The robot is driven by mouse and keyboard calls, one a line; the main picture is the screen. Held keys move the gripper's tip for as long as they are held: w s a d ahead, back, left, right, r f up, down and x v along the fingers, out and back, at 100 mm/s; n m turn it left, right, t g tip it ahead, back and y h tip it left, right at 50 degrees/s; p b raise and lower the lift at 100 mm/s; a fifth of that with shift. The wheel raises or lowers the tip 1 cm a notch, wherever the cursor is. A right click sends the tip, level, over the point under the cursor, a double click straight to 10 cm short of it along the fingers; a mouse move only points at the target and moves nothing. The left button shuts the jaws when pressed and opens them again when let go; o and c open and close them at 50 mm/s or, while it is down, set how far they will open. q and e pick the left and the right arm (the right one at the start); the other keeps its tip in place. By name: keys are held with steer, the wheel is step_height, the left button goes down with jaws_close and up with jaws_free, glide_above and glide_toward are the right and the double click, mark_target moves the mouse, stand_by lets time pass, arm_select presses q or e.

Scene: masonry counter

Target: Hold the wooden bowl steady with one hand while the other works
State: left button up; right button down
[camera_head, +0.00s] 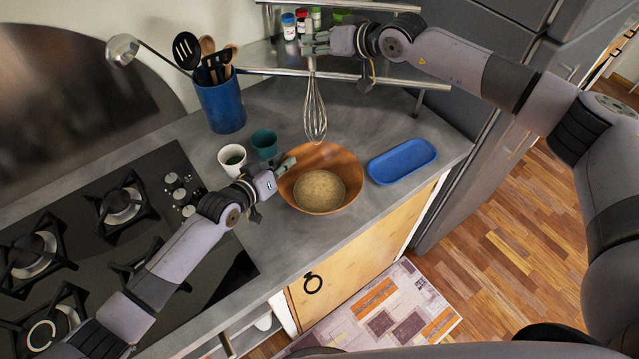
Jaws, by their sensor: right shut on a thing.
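The wooden bowl (340,160) stands upright on the grey counter, with a round, tan, dough-like mass (320,190) inside. My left gripper (283,172) is at the bowl's left rim. Its fingertips meet or overlap the rim in the picture, but I cannot tell whether they are closed on it. My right gripper (313,42) is shut on the handle of a wire whisk (316,115). The whisk hangs nearly vertical, with its wire end just above the bowl's far rim in the picture.
A blue tray (402,161) lies right of the bowl. A white cup (232,158) and a teal cup (265,144) stand left of it. A blue utensil holder (221,106) and a gas hob (110,235) are farther left. A metal rack (300,73) with small jars stands behind.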

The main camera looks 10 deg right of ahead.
arm_select(q)
steer(key=o, duration=0.3)
steer(key=v, duration=1.2)
